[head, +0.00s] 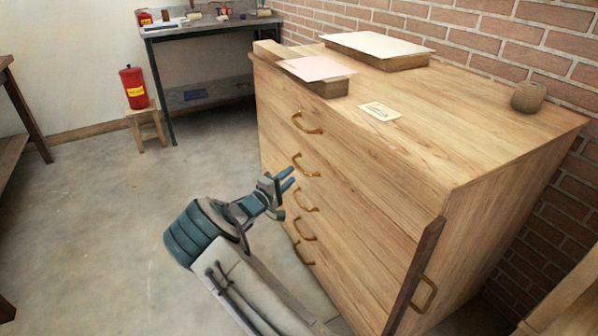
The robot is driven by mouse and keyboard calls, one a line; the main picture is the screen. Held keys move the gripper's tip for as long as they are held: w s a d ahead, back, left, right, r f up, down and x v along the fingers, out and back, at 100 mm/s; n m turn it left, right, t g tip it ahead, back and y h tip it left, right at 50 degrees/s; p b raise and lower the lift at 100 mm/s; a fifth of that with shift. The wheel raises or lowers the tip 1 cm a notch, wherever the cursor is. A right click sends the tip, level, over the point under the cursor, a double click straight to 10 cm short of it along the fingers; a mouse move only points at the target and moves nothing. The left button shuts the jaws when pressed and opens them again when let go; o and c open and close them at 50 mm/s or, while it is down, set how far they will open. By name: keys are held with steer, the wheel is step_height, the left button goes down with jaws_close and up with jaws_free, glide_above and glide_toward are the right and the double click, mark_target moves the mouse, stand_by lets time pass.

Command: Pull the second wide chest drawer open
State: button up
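The wide wooden chest (400,215) stands against the brick wall, with a column of several brass handles on its front. The second drawer's handle (305,166) is the second from the top, and its front looks flush with the others. My gripper (289,178) is in front of the chest, just left of and slightly below that handle in the picture. Its two blue fingers point toward the chest and show a narrow gap between them, with nothing seen in it. I cannot tell its exact distance from the handle.
A dark strip with a brass handle (425,295) is at the chest's near right corner. Pink sheet (316,68), board (377,46), card (380,111) and twine ball (528,96) lie on top.

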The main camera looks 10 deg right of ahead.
mark_target(299, 167)
steer(key=x, duration=0.6)
steer(key=shift+b, duration=0.4)
jaws_close()
